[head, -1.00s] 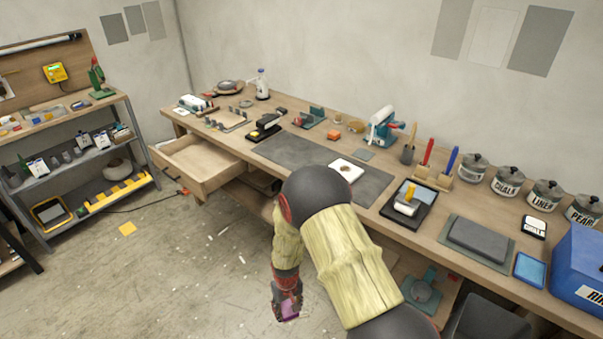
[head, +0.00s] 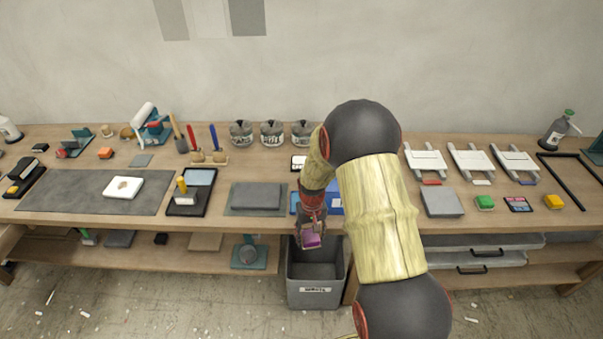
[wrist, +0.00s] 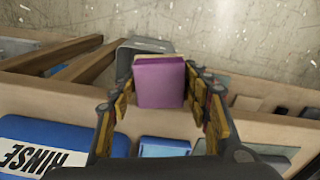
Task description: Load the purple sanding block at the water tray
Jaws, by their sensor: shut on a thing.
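The purple sanding block (head: 312,241) is held in my gripper (head: 311,232), low in front of the bench edge and above a grey bin. In the wrist view the purple block (wrist: 160,84) sits between the two fingers of my gripper (wrist: 158,78), with a thin tan layer along its far edge. In the head view only a sliver of this tray (head: 294,203) shows beside my arm. A blue box marked RINSE (wrist: 45,150) stands next to it.
The grey bin (head: 315,292) stands on the floor below the bench edge. A grey slab (head: 256,196) lies left of the tray. Several labelled jars (head: 272,133) stand behind.

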